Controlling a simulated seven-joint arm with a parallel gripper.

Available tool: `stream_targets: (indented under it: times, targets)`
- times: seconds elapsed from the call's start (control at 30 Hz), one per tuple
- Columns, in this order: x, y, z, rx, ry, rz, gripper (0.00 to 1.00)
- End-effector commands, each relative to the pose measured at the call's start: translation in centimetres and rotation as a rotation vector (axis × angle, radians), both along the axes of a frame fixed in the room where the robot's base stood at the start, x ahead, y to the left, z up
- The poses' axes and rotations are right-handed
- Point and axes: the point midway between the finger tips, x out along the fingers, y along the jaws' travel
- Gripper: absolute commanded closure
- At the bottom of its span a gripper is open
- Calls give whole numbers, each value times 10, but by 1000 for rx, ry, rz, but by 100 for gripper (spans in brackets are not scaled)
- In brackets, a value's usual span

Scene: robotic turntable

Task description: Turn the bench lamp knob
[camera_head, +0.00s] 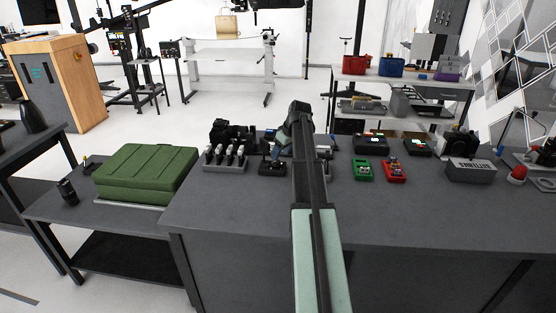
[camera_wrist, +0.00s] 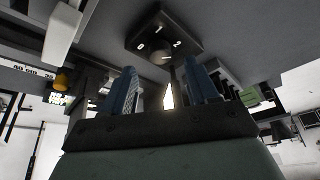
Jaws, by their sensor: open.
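In the wrist view, a dark round knob (camera_wrist: 160,57) sits on a black panel (camera_wrist: 178,36) marked 0, 1 and 2. My gripper (camera_wrist: 160,72) is open, with its two blue fingers apart and the knob showing in the gap between them, just beyond the tips. I see no contact between fingers and knob. A narrow lit strip shows between the fingers below the knob. In the head view, my arm reaches over the dark bench (camera_head: 240,210) and hides most of the gripper and the knob area. I cannot make out the bench lamp there.
Left of my arm stand a grey switch block (camera_head: 225,158) and a small black device (camera_head: 271,165). To the right are a green box (camera_head: 363,170), a red box (camera_head: 394,170) and a grey box (camera_head: 470,170). A green case (camera_head: 147,172) lies at the left. The bench front is clear.

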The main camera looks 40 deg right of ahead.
Motion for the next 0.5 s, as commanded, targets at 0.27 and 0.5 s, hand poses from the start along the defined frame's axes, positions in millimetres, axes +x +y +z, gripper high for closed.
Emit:
stream_targets:
  times: [0.27, 0.5]
  targets:
    - [14, 3, -34, 0, 2, 1, 41]
    - [17, 4, -42, 0, 0, 1, 41]
